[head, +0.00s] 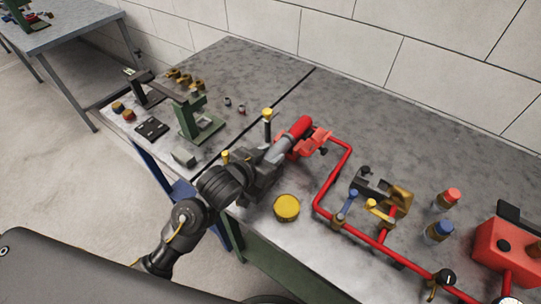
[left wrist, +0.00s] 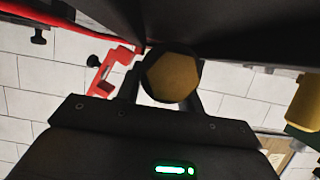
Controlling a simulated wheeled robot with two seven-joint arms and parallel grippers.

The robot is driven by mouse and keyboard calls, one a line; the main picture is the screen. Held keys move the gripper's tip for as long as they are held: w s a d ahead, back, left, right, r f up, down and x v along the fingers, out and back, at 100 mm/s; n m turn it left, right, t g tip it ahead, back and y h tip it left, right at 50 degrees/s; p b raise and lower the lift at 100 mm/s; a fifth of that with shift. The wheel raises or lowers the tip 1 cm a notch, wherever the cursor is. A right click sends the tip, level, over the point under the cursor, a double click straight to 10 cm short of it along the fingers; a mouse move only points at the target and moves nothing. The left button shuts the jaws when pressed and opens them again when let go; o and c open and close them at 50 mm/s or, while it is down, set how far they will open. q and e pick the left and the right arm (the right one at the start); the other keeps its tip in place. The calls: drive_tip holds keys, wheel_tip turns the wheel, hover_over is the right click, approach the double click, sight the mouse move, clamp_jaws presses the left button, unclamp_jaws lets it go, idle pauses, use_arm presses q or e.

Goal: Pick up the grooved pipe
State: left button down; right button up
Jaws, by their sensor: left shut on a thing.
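The grooved pipe (head: 300,127) appears as a short red cylinder, tilted, at the middle of the bench in the head view. Its lower end runs toward my left gripper (head: 276,153), which is shut on it; the gripped part is mostly hidden. In the left wrist view a brownish, many-sided end face (left wrist: 172,77) shows between the fingers; I cannot tell for certain that it is the pipe's end. A red bracket (head: 313,142) is close beside the pipe in the head view, and I cannot tell whether they touch. My right gripper is not in view.
A yellow round cap (head: 287,207) lies just right of my left arm. A yellow-topped black post (head: 267,122) stands close behind the gripper. Red piping (head: 331,184) with valves runs to the right. A green press (head: 197,122) stands left. The bench's back right is clear.

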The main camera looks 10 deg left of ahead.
use_arm(q)
wheel_tip(320, 180, up, 3)
drive_tip(key=shift+w+f, duration=0.1)
drive_tip(key=shift+f, duration=0.1)
drive_tip(key=s+r, duration=0.2)
drive_tip(key=r, duration=0.1)
drive_tip(key=s+r+p, duration=0.1)
drive_tip(key=s+r, duration=0.2)
drive_tip(key=s+r+p, duration=0.4)
drive_tip(key=s+p, duration=0.5)
drive_tip(key=p, duration=0.3)
